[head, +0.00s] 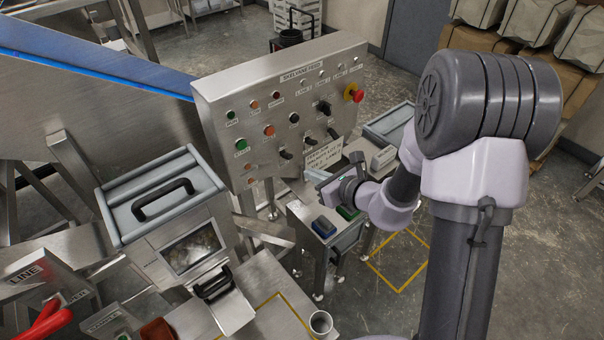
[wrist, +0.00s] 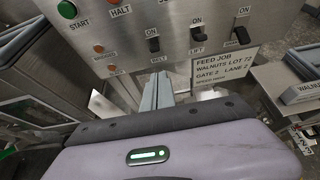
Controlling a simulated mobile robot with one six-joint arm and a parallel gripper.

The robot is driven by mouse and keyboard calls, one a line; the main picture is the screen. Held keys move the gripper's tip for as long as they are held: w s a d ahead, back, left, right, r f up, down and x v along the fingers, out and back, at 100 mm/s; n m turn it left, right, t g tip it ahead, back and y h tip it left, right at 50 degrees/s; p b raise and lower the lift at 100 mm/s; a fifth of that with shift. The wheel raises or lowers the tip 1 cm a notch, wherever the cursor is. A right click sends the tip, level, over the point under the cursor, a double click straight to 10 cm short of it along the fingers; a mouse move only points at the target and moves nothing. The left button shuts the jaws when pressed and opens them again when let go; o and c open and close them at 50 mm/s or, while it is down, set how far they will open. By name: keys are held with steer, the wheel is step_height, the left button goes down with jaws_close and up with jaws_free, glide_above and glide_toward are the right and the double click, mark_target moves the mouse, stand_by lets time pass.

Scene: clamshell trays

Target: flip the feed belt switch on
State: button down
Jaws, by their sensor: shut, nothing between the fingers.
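The steel control panel (head: 215,100) stands in front of me. The switch labelled BELT (wrist: 154,45) sits low on the panel in the wrist view, with ON printed above it and BELT below. Its black lever appears to point down. It also shows in the head view (head: 285,154). My gripper (wrist: 158,78) is shut and empty. In the wrist view its fingertips lie just below the BELT label, apart from the lever as far as I can tell. In the head view my wrist is in front of the panel's lower right, and the fingertips are hard to make out.
The LIFT switch (wrist: 197,34) and another lever (wrist: 241,36) sit right of BELT. A green START button (wrist: 67,9) is on the left. A paper FEED JOB sign (wrist: 224,68) hangs below the levers. A red emergency knob (head: 355,94) is on the upper right.

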steer(key=shift+s+d+r, duration=0.25)
steer(key=shift+s+r, duration=0.2)
steer(key=shift+r, duration=0.05)
steer(key=shift+s+d+r, duration=0.25)
steer(key=shift+s+r, duration=0.2)
steer(key=shift+r, duration=0.05)
steer(key=s+a+r+n+g+y+b, duration=0.3)
steer(key=s+a+r+n+g+b, duration=0.25)
steer(key=s+a+n, duration=0.5)
steer(key=s+d+f+n+g+h+b, duration=0.15)
steer(key=s+d+n+h+b, duration=0.25)
steer(key=s+n, duration=0.75)
steer(key=s+d+n+t+h+b, duration=0.2)
steer(key=s+d+h, duration=0.2)
steer(key=d, duration=0.3)
steer(key=shift+s+d+f+n, duration=0.3)
steer(key=shift+s+n, duration=0.1)
steer(key=shift+s, duration=0.1)
